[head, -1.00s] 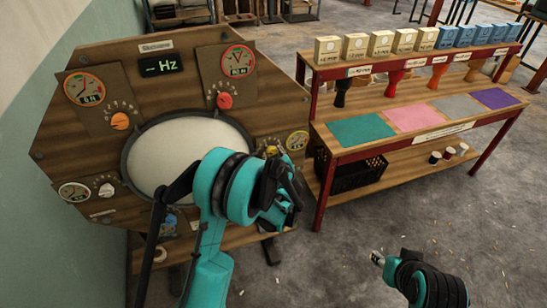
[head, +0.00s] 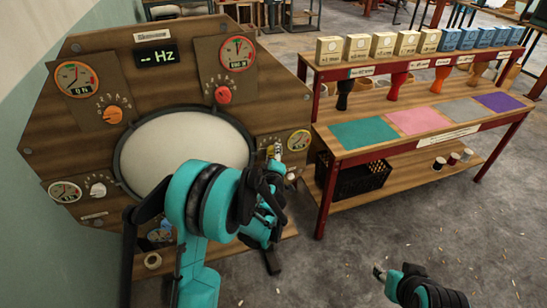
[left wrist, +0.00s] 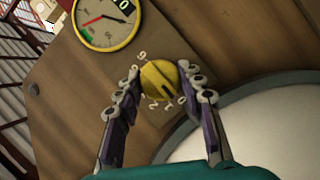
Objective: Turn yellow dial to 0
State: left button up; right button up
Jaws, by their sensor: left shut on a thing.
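The yellow dial (left wrist: 158,79) sits on a wooden panel (left wrist: 230,40), with a number scale around its lower side. Its dark pointer line slants to the lower right, near the 1 and 0 end of the scale. My left gripper (left wrist: 159,82) has a finger on each side of the dial and is shut on it. In the head view the gripper (head: 275,158) partly covers the dial (head: 270,152). A yellow-rimmed gauge (left wrist: 107,20) is beside the dial. My right gripper (head: 379,273) is low in the head view, away from the panel; its jaws are too small to read.
The panel also carries an orange dial (head: 113,114), a red dial (head: 223,95), a white dial (head: 98,190) and a large round drumhead (head: 185,155). A workbench (head: 420,150) with boxes and coloured mats stands to the right. Open floor lies in front.

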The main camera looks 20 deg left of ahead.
pick_arm(q)
jog(key=shift+o, duration=0.2)
jog(key=shift+c, duration=0.2)
jog(key=o, duration=1.2)
jog(key=v, duration=1.2)
